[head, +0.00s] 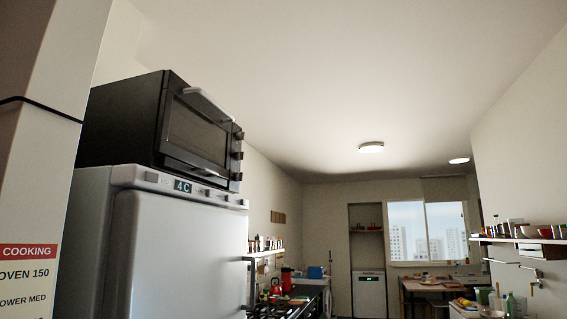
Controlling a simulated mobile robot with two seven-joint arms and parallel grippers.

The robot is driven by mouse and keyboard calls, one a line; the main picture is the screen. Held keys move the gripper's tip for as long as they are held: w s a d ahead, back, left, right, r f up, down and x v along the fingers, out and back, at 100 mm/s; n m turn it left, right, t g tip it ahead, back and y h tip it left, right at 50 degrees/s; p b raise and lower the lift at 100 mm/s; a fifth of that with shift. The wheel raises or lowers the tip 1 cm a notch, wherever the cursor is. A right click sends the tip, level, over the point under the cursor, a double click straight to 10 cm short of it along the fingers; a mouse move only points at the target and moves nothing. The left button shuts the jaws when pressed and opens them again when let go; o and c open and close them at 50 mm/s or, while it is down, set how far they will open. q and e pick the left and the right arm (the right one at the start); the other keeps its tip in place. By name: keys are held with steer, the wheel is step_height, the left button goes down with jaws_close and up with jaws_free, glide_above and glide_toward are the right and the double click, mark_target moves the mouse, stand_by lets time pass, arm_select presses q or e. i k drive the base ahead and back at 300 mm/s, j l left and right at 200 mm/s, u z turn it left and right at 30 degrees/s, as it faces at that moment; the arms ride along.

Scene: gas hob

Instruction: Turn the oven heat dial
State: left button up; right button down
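A black countertop oven (205,125) stands on top of a white fridge (175,255) at the left in the head view. Its door has a dark window and a light handle (208,104). Dark dials stick out in a column at the right edge of its front: an upper dial (239,135), a middle one (238,155) and a lower one (237,176). I see them from the side, so their markings and settings cannot be read. Neither of my grippers is in view.
The fridge display (183,187) shows "4C". A gas hob (275,308) is low beyond the fridge. A wall shelf (525,240) is at the right.

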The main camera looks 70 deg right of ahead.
mark_target(240, 136)
steer(key=z, duration=2)
